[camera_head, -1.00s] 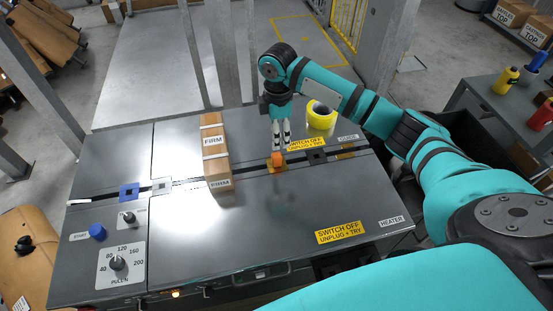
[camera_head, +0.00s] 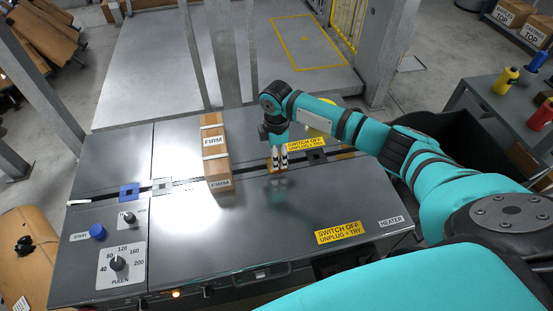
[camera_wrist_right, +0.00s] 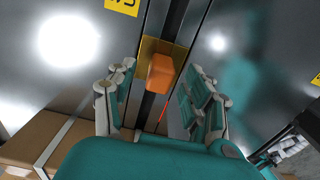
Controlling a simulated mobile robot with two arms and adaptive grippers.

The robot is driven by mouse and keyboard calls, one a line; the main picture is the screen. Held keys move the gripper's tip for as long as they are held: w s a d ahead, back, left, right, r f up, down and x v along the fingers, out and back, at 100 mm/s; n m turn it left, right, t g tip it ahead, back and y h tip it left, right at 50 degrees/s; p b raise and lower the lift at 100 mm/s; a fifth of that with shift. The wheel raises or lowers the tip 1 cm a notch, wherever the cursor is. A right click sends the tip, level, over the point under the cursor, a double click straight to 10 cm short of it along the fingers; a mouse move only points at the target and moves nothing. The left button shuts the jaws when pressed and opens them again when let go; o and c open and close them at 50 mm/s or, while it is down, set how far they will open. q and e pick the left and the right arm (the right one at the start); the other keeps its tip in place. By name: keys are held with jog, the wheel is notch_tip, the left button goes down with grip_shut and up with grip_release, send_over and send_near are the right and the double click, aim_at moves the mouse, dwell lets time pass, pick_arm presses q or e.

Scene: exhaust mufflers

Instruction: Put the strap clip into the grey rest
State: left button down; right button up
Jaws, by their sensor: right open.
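The strap clip, an orange block (camera_wrist_right: 160,73), sits on an orange-yellow square rest (camera_wrist_right: 150,47) over the dark slot in the bench top. In the head view my right gripper (camera_head: 280,164) is down over this rest and hides most of the clip. In the right wrist view my right gripper (camera_wrist_right: 157,85) is open, with fingers on both sides of the clip; I cannot tell whether they touch it. The grey rest (camera_head: 162,187) is a pale square plate on the slot at the left, and looks empty. My left gripper is not in view.
A carton (camera_head: 214,155) marked FIRM lies across the slot between the clip and the grey rest. A blue rest (camera_head: 128,192) is further left, a black one (camera_head: 316,155) further right. A yellow roll (camera_head: 320,118) stands behind my right arm.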

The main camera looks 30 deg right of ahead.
jog(key=shift+f, duration=0.9)
grip_shut()
